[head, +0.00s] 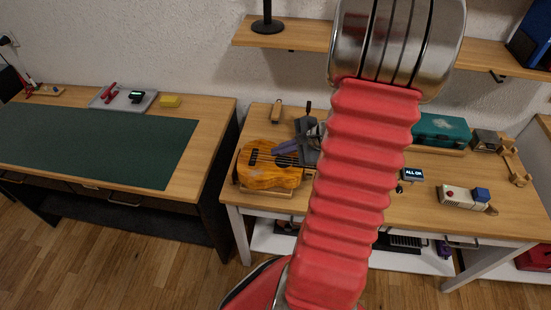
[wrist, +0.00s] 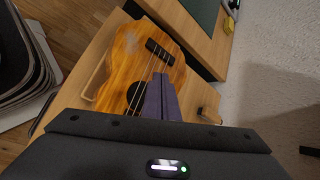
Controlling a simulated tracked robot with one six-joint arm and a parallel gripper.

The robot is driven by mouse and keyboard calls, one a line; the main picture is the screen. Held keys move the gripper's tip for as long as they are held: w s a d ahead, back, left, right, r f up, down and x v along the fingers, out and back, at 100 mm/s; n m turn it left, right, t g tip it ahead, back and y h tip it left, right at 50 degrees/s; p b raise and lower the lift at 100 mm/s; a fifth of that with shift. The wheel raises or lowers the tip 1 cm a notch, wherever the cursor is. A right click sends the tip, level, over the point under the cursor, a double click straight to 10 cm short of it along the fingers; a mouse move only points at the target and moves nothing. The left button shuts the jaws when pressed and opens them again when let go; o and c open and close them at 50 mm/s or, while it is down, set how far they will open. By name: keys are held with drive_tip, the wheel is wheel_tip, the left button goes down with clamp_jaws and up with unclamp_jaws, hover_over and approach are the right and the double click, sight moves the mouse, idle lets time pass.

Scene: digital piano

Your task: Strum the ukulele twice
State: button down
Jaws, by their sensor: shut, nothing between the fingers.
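The ukulele (head: 262,178) lies face up on a wooden stand on the right-hand table, its orange-brown body towards the left. Its neck runs right and is partly hidden behind my arm in the head view. In the wrist view its body (wrist: 126,48) shows with the dark bridge, the strings and part of the sound hole. My gripper (head: 278,150) is shut and empty, with its purple-grey fingers over the ukulele's body. In the wrist view the fingertips (wrist: 161,76) overlap the edge of the strings near the sound hole. I cannot tell whether they touch.
A desk with a green mat (head: 100,145) is at left, across a gap. A shelf (head: 290,38) hangs above.

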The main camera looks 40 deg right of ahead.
sight(279, 160)
drive_tip(key=shift+f, duration=0.75)
idle(0.6)
drive_tip(key=shift+r, duration=1.05)
wheel_tip(279, 160, up, 5)
idle(0.7)
idle(0.7)
